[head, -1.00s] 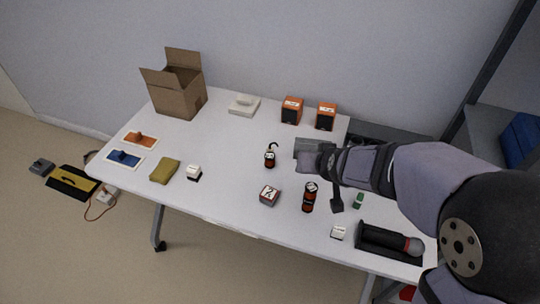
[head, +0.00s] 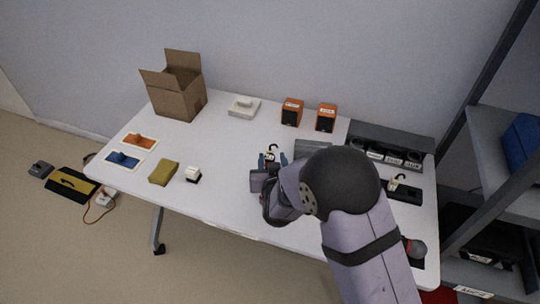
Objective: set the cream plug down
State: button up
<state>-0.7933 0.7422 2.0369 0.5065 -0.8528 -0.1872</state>
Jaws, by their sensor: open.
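A cream piece (head: 243,101) sits on a cream pad at the back of the table; it looks like the cream plug, though it is small. A blue piece (head: 122,157) and an orange piece (head: 137,138) sit on matching framed cards at the left. My gripper (head: 272,160) is open over the middle of the table, well in front of the cream piece and to its right. A small dark hooked object (head: 271,152) shows between or just behind its fingers; I cannot tell whether they touch it.
An open cardboard box (head: 178,98) and two orange speakers (head: 291,112) stand at the back. A mustard cloth (head: 163,172) and a white-topped block (head: 193,174) lie at the front left. A dark labelled rack (head: 390,143) stands at the right. My arm hides the front right.

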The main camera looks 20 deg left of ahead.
aim_at(270, 151)
jog(key=shift+w, duration=0.15)
jog(key=shift+a+p+x, duration=0.1)
jog(key=shift+p+x, duration=0.35)
jog(key=shift+x, duration=1.3)
jog(key=shift+a+p+x, duration=0.15)
jog(key=shift+p+x, duration=0.3)
jog(key=shift+x, duration=1.35)
jog(key=shift+c, duration=0.5)
grip_shut()
